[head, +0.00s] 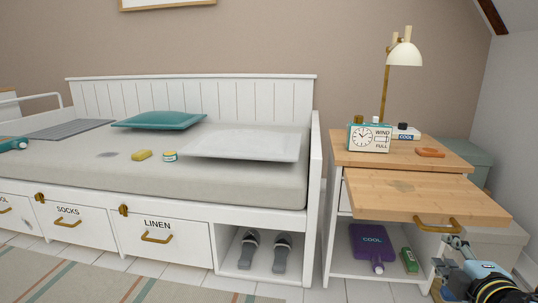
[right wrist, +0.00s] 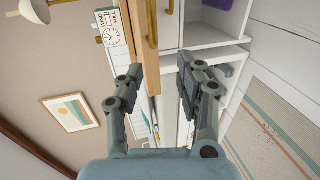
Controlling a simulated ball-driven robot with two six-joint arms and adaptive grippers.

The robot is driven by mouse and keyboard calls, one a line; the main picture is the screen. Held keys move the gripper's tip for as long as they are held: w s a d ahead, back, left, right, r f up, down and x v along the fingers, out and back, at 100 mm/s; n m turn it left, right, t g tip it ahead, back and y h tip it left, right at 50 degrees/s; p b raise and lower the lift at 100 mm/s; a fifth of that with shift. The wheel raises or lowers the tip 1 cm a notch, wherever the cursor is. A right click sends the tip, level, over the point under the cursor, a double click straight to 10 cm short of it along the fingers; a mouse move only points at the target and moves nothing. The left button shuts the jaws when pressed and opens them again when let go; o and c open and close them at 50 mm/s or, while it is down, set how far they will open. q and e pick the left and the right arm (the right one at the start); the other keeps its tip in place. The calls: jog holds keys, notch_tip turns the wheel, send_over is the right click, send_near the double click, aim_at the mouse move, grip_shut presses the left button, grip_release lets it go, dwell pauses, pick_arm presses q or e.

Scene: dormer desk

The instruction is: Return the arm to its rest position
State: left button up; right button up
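My right gripper (head: 449,254) is at the lower right of the head view, below the front of the pulled-out wooden board (head: 420,196) of the bedside cabinet. Its brass handle (head: 437,224) hangs just above the gripper. In the right wrist view the two dark fingers (right wrist: 162,88) stand apart with a gap between them, and nothing is held. The board's edge (right wrist: 150,45) and the handle (right wrist: 170,8) show beyond the fingertips, apart from them. My left gripper is not in view.
A clock (head: 369,138), a lamp (head: 404,53) and an orange item (head: 430,152) stand on the cabinet top (head: 345,157). The bed (head: 250,190) fills the left.

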jog(key=s+a+f+m+g, duration=0.2)
jog(key=s+f+m+g, duration=0.2)
jog(key=s+f, duration=0.45)
jog(key=s+a+f+m+g, duration=0.1)
jog(key=s+f+m+g, duration=0.4)
jog(key=s, duration=0.6)
jog(key=s+a+f+m+g+y, duration=0.2)
jog(key=s+a+f+m+g, duration=0.1)
jog(key=s, duration=0.4)
jog(key=s+a+f+m+g+y, duration=0.1)
jog(key=s+a+f+m+g, duration=0.1)
jog(key=s+a, duration=0.35)
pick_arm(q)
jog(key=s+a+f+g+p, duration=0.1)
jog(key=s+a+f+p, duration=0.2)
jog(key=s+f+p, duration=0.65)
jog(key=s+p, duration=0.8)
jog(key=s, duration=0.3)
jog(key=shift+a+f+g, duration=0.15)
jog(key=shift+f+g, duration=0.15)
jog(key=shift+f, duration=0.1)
pick_arm(e)
jog(key=s+d+f, duration=0.2)
jog(key=s+f, duration=0.1)
jog(key=s, duration=0.6)
jog(key=s+d+f, duration=0.2)
jog(key=s+f, duration=0.1)
jog(key=s, duration=0.7)
jog(key=shift+d+m, duration=0.2)
jog(key=shift+m, duration=0.2)
